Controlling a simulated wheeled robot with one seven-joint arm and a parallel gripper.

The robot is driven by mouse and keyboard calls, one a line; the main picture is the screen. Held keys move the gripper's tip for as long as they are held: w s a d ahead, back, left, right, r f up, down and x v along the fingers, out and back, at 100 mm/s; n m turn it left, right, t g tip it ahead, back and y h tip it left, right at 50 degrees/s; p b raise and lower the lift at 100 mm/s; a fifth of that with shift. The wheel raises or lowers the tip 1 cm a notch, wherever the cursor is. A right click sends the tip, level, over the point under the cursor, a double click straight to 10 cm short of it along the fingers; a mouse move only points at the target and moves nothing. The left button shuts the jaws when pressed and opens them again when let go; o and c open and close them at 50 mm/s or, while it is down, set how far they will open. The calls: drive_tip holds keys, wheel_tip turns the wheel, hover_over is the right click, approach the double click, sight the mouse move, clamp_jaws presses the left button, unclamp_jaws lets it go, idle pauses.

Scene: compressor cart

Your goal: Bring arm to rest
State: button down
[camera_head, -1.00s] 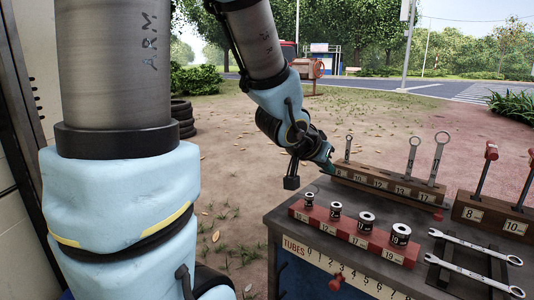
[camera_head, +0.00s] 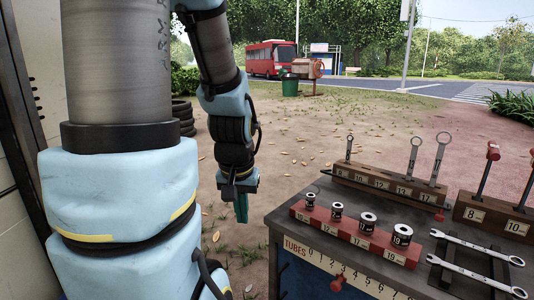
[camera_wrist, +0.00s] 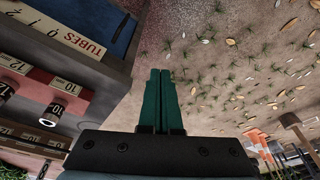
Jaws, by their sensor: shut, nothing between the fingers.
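My gripper (camera_head: 241,208) hangs pointing down, just left of the cart's left edge in the head view. Its two green fingers are together with nothing between them; in the wrist view the fingers (camera_wrist: 162,100) show side by side over bare ground. My arm rises on the left of the head view, with its blue and grey links bent downward at the wrist. The gripper is apart from the cart and touches nothing that I can see.
The cart (camera_head: 330,200) holds a red socket rail (camera_head: 352,237), a wooden wrench rack (camera_head: 388,188), another rack (camera_head: 492,217) and two flat wrenches (camera_head: 475,247). Its near corner is close to my gripper. Open ground (camera_head: 300,140) lies behind. Tyres (camera_head: 183,115) stand behind my arm.

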wheel_tip(320, 180, up, 20)
drive_tip(key=s+a+g+p, duration=0.1)
drive_tip(key=p, duration=1.9)
drive_tip(key=shift+s+n, duration=0.3)
drive_tip(key=shift+s, duration=0.1)
